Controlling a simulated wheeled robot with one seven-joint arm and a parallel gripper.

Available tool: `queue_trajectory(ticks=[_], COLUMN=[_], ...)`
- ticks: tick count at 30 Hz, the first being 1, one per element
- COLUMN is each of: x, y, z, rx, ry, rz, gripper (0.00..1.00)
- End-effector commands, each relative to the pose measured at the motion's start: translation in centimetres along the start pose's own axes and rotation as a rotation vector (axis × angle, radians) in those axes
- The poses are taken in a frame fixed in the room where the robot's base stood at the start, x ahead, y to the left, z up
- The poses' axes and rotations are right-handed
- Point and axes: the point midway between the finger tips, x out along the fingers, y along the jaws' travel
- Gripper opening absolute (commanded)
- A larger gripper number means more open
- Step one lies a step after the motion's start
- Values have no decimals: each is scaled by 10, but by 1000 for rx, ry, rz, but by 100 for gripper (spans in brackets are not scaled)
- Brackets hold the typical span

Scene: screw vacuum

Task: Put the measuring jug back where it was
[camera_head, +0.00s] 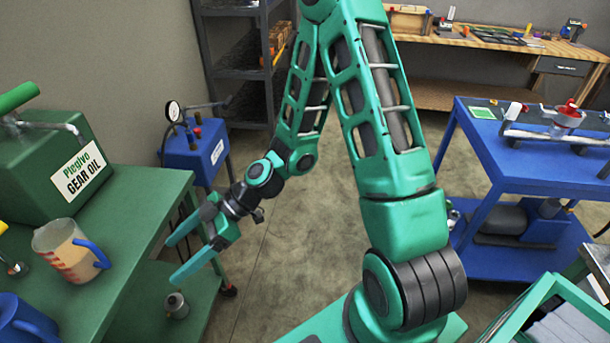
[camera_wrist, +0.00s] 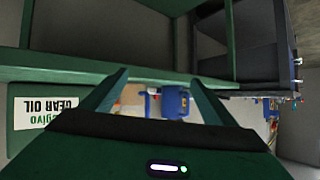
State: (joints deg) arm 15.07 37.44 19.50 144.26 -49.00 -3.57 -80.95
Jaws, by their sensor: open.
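The measuring jug (camera_head: 68,250) is clear with red markings and a blue handle. It stands upright on the green bench (camera_head: 125,235) at the left of the head view, in front of the gear oil box. My gripper (camera_head: 170,264) is open and empty, its two green fingers spread and pointing left towards the bench's right edge. It is right of the jug and clearly apart from it.
The green gear oil box (camera_head: 75,165) stands behind the jug. A blue vessel (camera_head: 22,322) is at the bench's near left. A blue unit with a gauge (camera_head: 196,150) stands beyond the bench. A blue cart (camera_head: 535,155) is at the right. The floor between is clear.

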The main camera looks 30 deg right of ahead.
Motion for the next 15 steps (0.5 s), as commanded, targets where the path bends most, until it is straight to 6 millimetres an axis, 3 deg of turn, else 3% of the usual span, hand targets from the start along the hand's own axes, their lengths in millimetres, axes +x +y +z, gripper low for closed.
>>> queue_trajectory(ticks=[8,15], x=[-88,-190], y=[7,2], z=[59,90], rx=[217,509], ry=[-368,-609], rz=[90,293], gripper=[81,81])
